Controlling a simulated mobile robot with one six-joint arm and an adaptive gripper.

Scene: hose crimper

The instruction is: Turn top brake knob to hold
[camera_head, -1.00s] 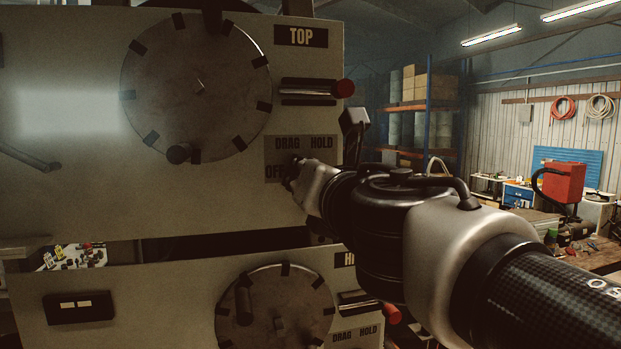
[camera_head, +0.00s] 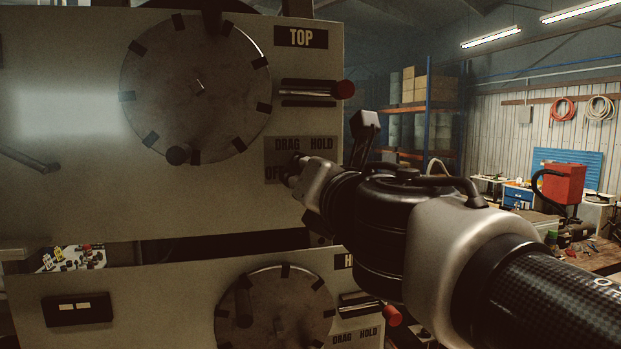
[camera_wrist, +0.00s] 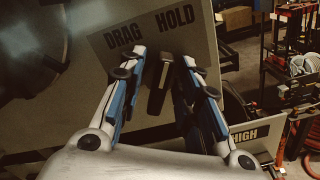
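The top brake label plate (camera_head: 318,146) reads DRAG, HOLD and partly OFF in the head view, below the TOP sign (camera_head: 301,37). In the wrist view the plate (camera_wrist: 190,48) shows DRAG at left and HOLD at right. The dark brake knob (camera_wrist: 160,84) stands on it, its upper end pointing between the two words. My gripper (camera_wrist: 162,60) has a finger on each side of the knob, with narrow gaps visible, so it looks open around it. In the head view my gripper (camera_head: 296,170) is at the plate and hides the knob and part of OFF.
A large round dial (camera_head: 196,88) with a stub handle is left of the plate. A red-tipped lever (camera_head: 345,89) sticks out above it. A lower panel (camera_head: 150,285) carries another dial (camera_head: 276,308) and red-tipped lever (camera_head: 391,315).

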